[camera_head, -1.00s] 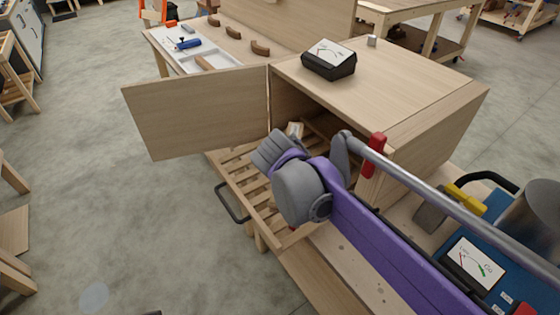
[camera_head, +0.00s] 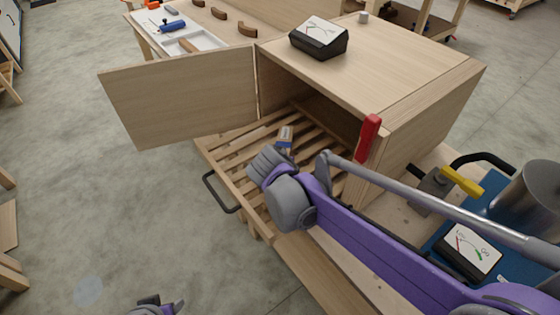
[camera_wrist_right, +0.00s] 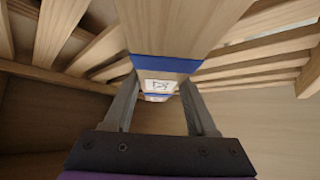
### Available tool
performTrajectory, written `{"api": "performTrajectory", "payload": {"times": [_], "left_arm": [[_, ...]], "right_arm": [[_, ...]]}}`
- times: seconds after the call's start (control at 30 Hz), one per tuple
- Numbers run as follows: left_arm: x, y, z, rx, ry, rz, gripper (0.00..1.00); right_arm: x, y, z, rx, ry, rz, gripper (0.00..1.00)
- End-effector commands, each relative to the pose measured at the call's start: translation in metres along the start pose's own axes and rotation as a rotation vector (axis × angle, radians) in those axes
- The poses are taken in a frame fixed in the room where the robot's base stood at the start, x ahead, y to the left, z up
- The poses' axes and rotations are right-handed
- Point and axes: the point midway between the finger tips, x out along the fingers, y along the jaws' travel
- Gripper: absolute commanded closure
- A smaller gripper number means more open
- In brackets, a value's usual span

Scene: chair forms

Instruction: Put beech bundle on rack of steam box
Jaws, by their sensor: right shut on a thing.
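The steam box (camera_head: 390,75) stands with its door (camera_head: 185,98) swung open to the left. Its slatted rack (camera_head: 226,150) is partly out of the opening, with a dark handle (camera_head: 220,192) at the front. My right gripper (camera_wrist_right: 160,90) is shut on the beech bundle (camera_wrist_right: 185,28), pale wood with blue bands and a white label. In the head view a small end of the bundle (camera_head: 285,136) shows past the gripper (camera_head: 270,165), over the slats; contact with them cannot be told. My left gripper (camera_head: 158,305) barely shows at the bottom edge, its jaws unclear.
A black gauge box (camera_head: 319,38) sits on the steam box. A red handle (camera_head: 368,137) stands at the opening's right edge. Right of it are a yellow-handled valve (camera_head: 460,182), a second gauge (camera_head: 470,250) and a metal cylinder (camera_head: 530,195).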

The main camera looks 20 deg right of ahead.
Motion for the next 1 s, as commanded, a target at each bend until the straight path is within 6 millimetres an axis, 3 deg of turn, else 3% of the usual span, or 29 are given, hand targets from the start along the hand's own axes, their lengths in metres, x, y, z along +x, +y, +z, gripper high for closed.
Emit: {"api": "performTrajectory", "payload": {"times": [0.33, 0.37, 0.5, 0.83, 1.0], "left_arm": [[0.001, 0.0, 0.001, 0.0, -0.001, 0.0, 0.5], [0.001, 0.0, 0.001, 0.0, 0.0, 0.0, 0.5], [0.001, 0.0, 0.001, 0.0, 0.0, 0.0, 0.5], [0.0, 0.0, 0.0, 0.0, 0.0, 0.0, 0.5], [-0.003, 0.0, -0.002, 0.0, 0.001, 0.0, 0.5]], "right_arm": [[0.003, 0.0, 0.002, 0.0, 0.001, 0.0, 1.0], [0.003, 0.0, 0.002, 0.0, 0.0, 0.0, 0.39], [0.002, 0.0, 0.002, 0.0, 0.0, 0.0, 0.14], [0.0, 0.0, 0.0, 0.0, 0.0, 0.0, 0.13], [-0.02, 0.0, 0.0, -0.001, 0.0, -0.001, 0.13]]}}
